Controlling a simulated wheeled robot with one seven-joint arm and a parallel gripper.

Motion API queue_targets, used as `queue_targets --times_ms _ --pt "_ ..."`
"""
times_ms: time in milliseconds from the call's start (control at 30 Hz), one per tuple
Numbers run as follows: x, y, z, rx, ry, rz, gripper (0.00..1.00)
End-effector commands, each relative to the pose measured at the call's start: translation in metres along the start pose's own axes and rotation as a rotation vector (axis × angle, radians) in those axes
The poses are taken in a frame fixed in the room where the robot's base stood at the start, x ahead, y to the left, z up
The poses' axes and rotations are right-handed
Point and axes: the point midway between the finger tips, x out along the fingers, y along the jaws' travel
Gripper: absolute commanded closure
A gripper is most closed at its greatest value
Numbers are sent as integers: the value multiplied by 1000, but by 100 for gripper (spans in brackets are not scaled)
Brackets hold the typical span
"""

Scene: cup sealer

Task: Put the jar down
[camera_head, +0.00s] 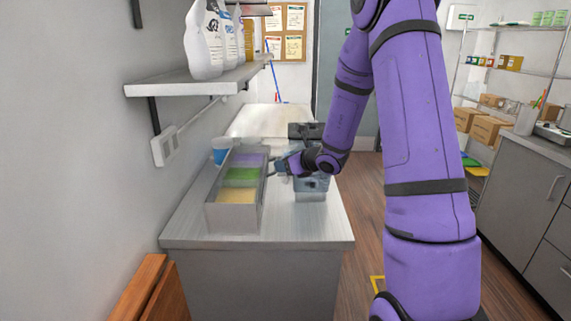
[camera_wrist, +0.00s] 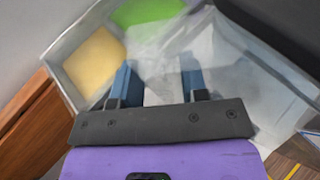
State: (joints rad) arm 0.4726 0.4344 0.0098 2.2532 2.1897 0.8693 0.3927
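My gripper (camera_head: 281,166) is low over the counter, between the tray and a dark machine. In the wrist view my gripper's two blue fingers (camera_wrist: 158,75) stand apart. A pale, see-through shape (camera_wrist: 160,60) shows between and beyond them, over the tray's side. Its outline is too blurred to tell whether it is a clear jar in the fingers. No jar can be made out at my gripper in the head view. A blue-and-white cup-like container (camera_head: 221,150) stands behind the tray on the left.
The metal tray (camera_head: 232,218) has purple, green and yellow compartments and sits left of my gripper. The dark machine (camera_head: 312,184) stands close on the right, partly hidden by my arm. The counter (camera_head: 322,228) is bare at its front right.

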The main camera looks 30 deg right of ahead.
Motion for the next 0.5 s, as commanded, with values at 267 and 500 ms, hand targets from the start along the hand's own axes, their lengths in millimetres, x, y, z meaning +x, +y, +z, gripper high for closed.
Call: queue_targets --times_ms 267,500 --pt "0 0 1 0 -1 0 57" --pt "-21 0 3 -1 -1 -2 57"
